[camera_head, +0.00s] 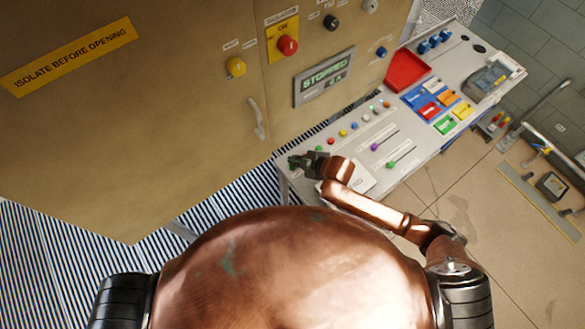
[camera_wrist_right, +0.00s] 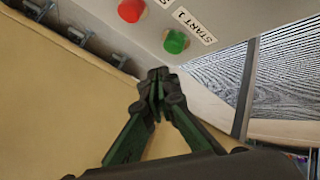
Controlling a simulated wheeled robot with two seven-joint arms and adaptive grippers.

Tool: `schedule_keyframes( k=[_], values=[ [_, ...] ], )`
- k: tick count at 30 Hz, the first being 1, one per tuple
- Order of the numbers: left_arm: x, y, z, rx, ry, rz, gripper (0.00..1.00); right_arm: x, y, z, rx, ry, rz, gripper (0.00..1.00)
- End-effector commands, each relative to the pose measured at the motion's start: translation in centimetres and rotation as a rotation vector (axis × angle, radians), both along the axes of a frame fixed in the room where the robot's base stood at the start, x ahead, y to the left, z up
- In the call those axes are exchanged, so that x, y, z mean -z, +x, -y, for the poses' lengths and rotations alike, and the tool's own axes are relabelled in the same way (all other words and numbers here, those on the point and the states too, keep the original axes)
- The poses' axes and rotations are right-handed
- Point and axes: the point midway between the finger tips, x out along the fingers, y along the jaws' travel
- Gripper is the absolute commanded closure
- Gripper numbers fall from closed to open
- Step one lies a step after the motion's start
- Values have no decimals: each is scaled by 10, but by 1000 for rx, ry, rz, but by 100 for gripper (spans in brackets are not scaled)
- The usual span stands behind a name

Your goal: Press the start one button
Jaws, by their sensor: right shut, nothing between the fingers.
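The start one button is a green round button (camera_wrist_right: 175,42) beside a label reading START 1 in the right wrist view. A red button (camera_wrist_right: 131,10) sits to its left on the same pale panel. My right gripper (camera_wrist_right: 158,75) is shut and empty, its tips below and slightly left of the green button in the picture; I cannot tell the exact gap. In the head view my right gripper (camera_head: 294,161) is over the near left end of the console (camera_head: 352,134) and hides part of that end. My left gripper is in neither view.
A tan cabinet (camera_head: 150,130) stands along the console's left side, with a red emergency-stop button (camera_head: 288,45), a yellow button (camera_head: 236,66) and a display reading STOPPED (camera_head: 324,77). Sliders, small coloured buttons and a red tray (camera_head: 407,70) are farther along the console.

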Motion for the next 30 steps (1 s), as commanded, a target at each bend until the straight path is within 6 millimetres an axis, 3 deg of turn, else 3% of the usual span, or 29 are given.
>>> schedule_keyframes(
  k=[6,30],
  values=[
    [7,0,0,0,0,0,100,13,1,0,0,1,2,100],
    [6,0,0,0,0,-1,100,13,1,0,0,1,2,100]
  ],
)
